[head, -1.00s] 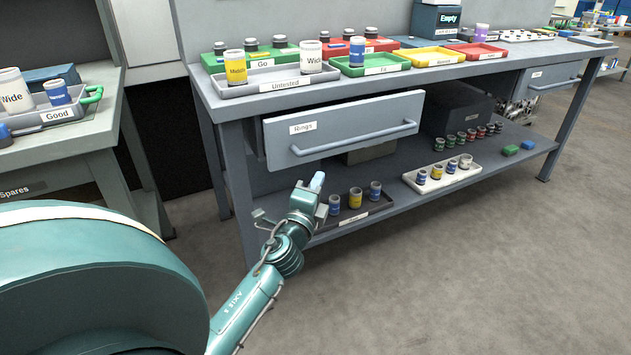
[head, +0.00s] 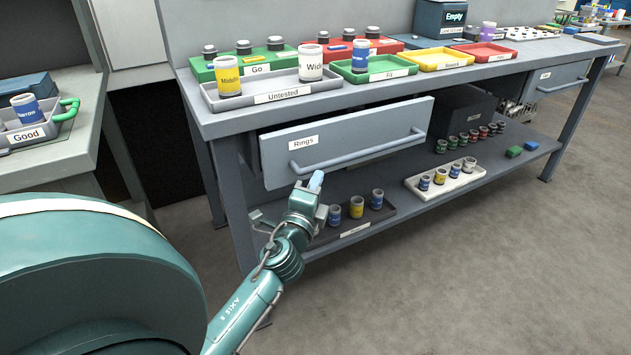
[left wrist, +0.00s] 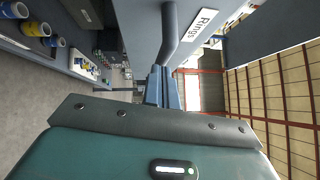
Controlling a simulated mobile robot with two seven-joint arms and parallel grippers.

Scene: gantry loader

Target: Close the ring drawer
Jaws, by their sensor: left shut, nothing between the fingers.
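The ring drawer (head: 345,130), a grey front labelled "Rings" with a long bar handle (head: 357,152), stands out from under the bench top. My left gripper (head: 316,181) is shut and empty, just below and in front of the handle's left end in the head view. In the left wrist view the shut fingers (left wrist: 163,85) point along the drawer front (left wrist: 195,30), and the handle (left wrist: 168,32) runs close by their tips. I cannot tell whether they touch. The inside of the drawer is hidden. My right gripper is not in view.
On the bench top stand an untested tray (head: 222,103), a green tray (head: 372,78) and other trays. The lower shelf holds a dark tray (head: 352,229) and a white tray (head: 445,190) with small cylinders. A side table (head: 70,150) is at left. Floor at right is clear.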

